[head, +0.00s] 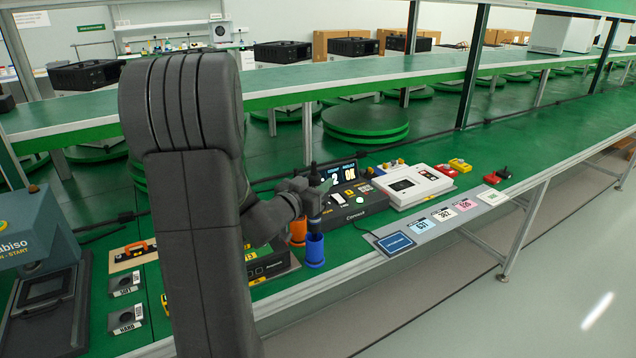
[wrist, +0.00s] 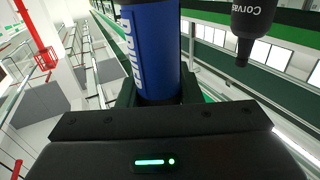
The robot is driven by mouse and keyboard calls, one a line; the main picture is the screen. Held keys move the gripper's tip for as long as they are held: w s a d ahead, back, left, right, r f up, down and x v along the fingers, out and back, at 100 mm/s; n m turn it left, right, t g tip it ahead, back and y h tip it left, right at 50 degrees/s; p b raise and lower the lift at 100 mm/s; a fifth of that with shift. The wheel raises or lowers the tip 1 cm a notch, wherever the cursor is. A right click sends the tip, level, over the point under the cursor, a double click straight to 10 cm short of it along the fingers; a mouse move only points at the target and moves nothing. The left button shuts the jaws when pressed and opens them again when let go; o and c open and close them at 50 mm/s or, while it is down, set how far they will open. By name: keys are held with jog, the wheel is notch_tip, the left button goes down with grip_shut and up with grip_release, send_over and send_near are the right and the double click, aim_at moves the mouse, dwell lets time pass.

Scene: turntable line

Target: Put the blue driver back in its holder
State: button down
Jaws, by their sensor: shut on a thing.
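The blue driver (wrist: 152,50) is a blue cylinder with white lettering, held between the jaws in the wrist view. In the head view my gripper (head: 316,194) is shut on it, and the driver stands roughly upright, its dark upper part rising above the jaws. A blue cup-like holder (head: 314,252) stands on the green bench directly below the gripper. The driver's lower end is close over the holder or at its mouth; I cannot tell whether it is inside. The far jaw and the driver's tip are hidden.
An orange holder (head: 298,232) stands just left of the blue one. A black console (head: 352,205) with a lit display is behind and right, beside a white device (head: 414,184). A blue-screened tablet (head: 396,243) lies near the front edge. A dark tool (wrist: 252,25) hangs at the wrist view's upper right.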

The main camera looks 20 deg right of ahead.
jog(key=shift+f, duration=0.4)
jog(key=shift+f+b, duration=0.6)
jog(key=shift+b, duration=0.15)
jog(key=shift+f, duration=0.15)
jog(key=shift+f+b, duration=1.75)
jog(key=shift+f, duration=0.2)
jog(key=c, duration=0.9)
grip_release()
jog(key=shift+c, duration=0.2)
jog(key=shift+f, duration=0.1)
jog(key=v, duration=1.3)
jog(key=shift+s+a, duration=0.25)
jog(key=shift+a, duration=0.05)
